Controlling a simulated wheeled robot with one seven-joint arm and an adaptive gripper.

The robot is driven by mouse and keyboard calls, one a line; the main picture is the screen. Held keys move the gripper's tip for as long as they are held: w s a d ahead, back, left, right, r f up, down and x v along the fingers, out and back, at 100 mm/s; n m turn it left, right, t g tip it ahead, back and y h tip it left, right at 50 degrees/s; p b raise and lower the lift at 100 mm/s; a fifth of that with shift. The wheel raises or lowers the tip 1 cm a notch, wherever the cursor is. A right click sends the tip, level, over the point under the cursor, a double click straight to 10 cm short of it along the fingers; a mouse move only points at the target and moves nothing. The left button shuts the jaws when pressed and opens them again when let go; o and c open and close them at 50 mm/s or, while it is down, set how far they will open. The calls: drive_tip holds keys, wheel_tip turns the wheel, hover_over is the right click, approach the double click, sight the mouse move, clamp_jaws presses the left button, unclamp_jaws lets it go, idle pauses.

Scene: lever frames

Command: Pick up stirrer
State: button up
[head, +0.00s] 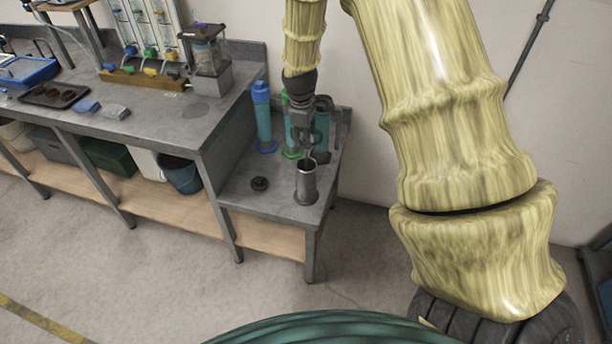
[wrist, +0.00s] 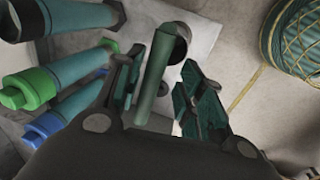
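A steel cup (head: 306,184) stands upright on the low grey side table, and its dark mouth (wrist: 181,44) shows in the wrist view. A green rod (wrist: 155,75), which looks like the stirrer, runs from that mouth up between my fingers. My gripper (head: 304,148) points down just above the cup. In the wrist view my gripper (wrist: 162,88) has its fingers apart, one on each side of the rod. The rod lies nearer the left finger; I cannot tell whether they touch.
A small dark disc (head: 260,184) lies left of the cup. A longer workbench (head: 150,125) adjoins on the left. The floor in front is clear.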

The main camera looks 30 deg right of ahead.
drive_tip(key=shift+w+d+f+p, duration=0.1)
drive_tip(key=shift+f+p, duration=0.05)
drive_tip(key=shift+f, duration=0.55)
drive_tip(key=shift+d+f+p, duration=0.1)
drive_tip(key=shift+f+p, duration=0.05)
drive_tip(key=shift+f, duration=0.55)
